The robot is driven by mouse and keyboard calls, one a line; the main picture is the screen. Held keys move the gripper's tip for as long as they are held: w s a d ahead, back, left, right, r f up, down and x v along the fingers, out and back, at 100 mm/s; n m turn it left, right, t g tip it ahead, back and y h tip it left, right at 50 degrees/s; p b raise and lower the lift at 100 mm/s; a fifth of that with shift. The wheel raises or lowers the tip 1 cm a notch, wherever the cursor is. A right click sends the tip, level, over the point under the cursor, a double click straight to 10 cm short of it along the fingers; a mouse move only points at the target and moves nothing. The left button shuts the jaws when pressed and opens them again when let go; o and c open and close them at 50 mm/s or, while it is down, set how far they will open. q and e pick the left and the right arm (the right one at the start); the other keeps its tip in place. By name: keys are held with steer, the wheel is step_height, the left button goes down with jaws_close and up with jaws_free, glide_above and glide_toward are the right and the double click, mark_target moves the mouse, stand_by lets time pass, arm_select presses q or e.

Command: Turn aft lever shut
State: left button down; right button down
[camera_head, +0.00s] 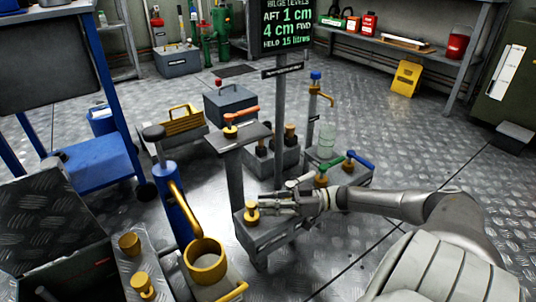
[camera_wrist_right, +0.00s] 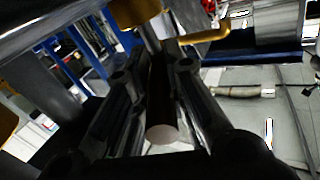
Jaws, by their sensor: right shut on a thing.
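My right gripper (camera_head: 275,202) reaches in from the right, low over a grey block (camera_head: 262,244) with a brass valve (camera_head: 251,211). In the right wrist view its fingers (camera_wrist_right: 160,105) are shut on a dark lever handle (camera_wrist_right: 161,115) with a pale round end. A brass part (camera_wrist_right: 138,12) shows beyond the handle. In the head view the fingers hide the handle, so its colour and any aft label cannot be told. Levers nearby are orange (camera_head: 241,114), green (camera_head: 331,163), blue (camera_head: 359,158) and whitish (camera_head: 299,181). My left gripper is not in view.
A sign (camera_head: 286,25) on a post gives bilge levels, aft 1 cm and fwd 4 cm. A blue pump (camera_head: 176,212) and a brass cup (camera_head: 205,260) stand left of the block. A blue cart (camera_head: 92,160) is at far left. Open floor lies behind the right arm.

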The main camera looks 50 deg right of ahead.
steer(key=shift+f, duration=0.15)
steer(key=c, duration=1.4)
jaws_free()
steer(key=shift+d, duration=0.1)
steer(key=v, duration=1.2)
steer(key=shift+c, duration=0.3)
